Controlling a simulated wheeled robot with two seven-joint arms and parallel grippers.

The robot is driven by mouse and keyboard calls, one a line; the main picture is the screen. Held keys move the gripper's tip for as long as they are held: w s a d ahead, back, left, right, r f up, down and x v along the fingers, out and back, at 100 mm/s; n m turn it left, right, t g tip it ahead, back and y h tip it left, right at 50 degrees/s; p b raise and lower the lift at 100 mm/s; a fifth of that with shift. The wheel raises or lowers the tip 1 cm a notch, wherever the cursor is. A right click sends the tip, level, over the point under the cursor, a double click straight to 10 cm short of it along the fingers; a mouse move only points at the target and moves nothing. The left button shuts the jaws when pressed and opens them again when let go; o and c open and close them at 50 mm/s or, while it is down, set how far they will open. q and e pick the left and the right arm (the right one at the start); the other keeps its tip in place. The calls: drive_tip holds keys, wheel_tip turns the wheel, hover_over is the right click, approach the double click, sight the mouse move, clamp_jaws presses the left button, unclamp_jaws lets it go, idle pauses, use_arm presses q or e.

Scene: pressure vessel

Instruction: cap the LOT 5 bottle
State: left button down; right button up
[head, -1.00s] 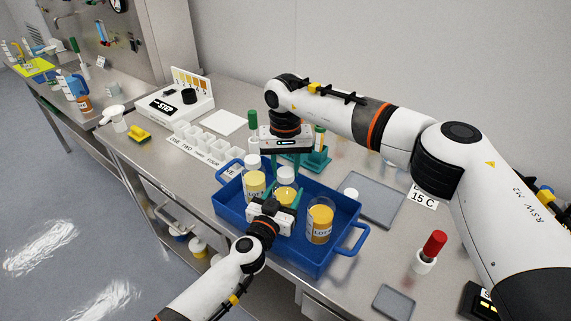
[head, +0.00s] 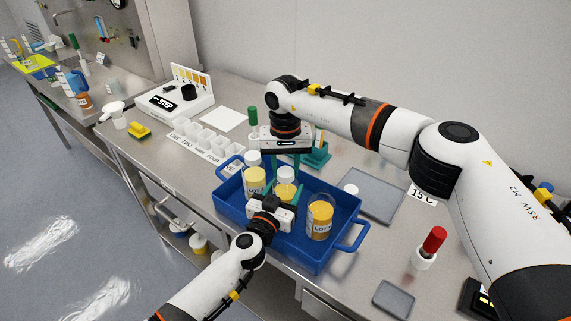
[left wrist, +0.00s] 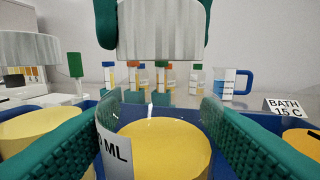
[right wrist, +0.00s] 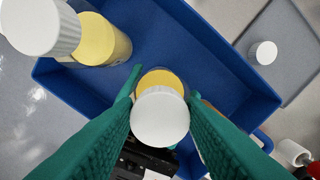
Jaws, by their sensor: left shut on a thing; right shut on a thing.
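My left gripper (head: 272,203) is shut around the middle bottle (head: 286,193) of yellow liquid in the blue tray (head: 347,208). In the left wrist view its green fingers flank this open-topped bottle (left wrist: 165,150); only "ML" of its label shows, so its lot number cannot be read. My right gripper (head: 286,160) points down and is shut on a white ribbed cap (head: 286,173). The cap is above the bottle mouth, with a gap in the left wrist view (left wrist: 160,40). From above, in the right wrist view, the cap (right wrist: 160,117) overlaps the bottle, slightly off its centre.
A white-capped bottle (head: 254,181) stands left in the tray, and an open bottle (head: 320,220) marked LOT stands right. Another white cap (head: 351,188) lies on a grey mat (head: 375,197). A red-handled item (head: 433,242) stands at the right. Tubes stand behind.

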drive_tip(key=m, duration=0.4)
drive_tip(key=shift+m, duration=0.4)
drive_tip(key=m, duration=0.4)
drive_tip(key=shift+d, duration=0.1)
drive_tip(key=m, duration=0.4)
drive_tip(key=shift+s, duration=0.1)
drive_tip(key=m, duration=0.4)
drive_tip(key=shift+s, duration=0.1)
drive_tip(key=m, duration=0.6)
drive_tip(key=shift+s, duration=0.1)
drive_tip(key=m, duration=1.2)
drive_tip(key=shift+m, duration=0.3)
drive_tip(key=o, duration=1)
drive_tip(key=shift+s, duration=0.1)
